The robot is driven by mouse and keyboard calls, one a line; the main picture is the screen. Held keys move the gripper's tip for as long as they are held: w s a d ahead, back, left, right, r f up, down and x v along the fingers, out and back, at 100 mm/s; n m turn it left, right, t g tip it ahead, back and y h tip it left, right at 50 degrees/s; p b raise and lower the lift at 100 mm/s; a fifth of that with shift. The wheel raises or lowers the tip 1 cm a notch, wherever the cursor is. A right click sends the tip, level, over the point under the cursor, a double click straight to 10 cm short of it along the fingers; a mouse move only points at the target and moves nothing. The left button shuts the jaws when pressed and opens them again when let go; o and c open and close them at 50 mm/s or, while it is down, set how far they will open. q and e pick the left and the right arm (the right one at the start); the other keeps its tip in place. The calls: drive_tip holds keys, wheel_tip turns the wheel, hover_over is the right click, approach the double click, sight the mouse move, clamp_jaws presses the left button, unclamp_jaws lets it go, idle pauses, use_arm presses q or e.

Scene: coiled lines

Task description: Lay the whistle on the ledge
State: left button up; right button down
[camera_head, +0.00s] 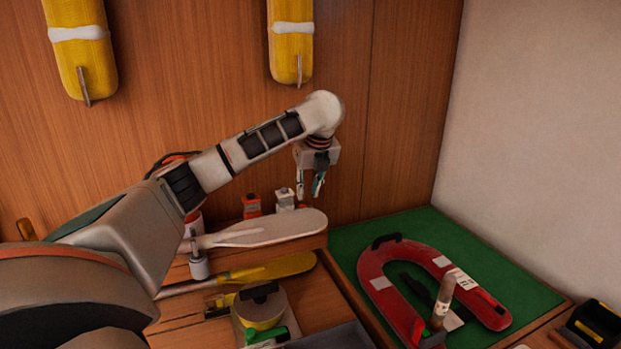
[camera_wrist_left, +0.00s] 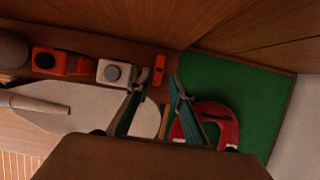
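A small orange piece, which looks like the whistle (camera_wrist_left: 158,69), lies at the right end of the wooden ledge (camera_wrist_left: 85,43) in the left wrist view. In the head view only a little orange (camera_head: 303,205) shows below the fingers. My left gripper (camera_head: 310,192) points down above the ledge's right end. In the left wrist view its two fingers (camera_wrist_left: 157,86) stand apart with nothing held between them. The whistle appears beyond the fingertips, in line with the gap. My right gripper is not in view.
A white box (camera_head: 285,198) and an orange box (camera_head: 251,205) stand on the ledge beside the gripper. A white paddle (camera_head: 265,230) lies in front of them. A red horseshoe buoy (camera_head: 380,290) lies on the green mat (camera_head: 445,235) to the right. The wooden wall is close behind.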

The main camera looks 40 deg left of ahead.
use_arm(q)
drive_tip(key=shift+v, duration=2.75)
drive_tip(key=shift+s+f, duration=0.1)
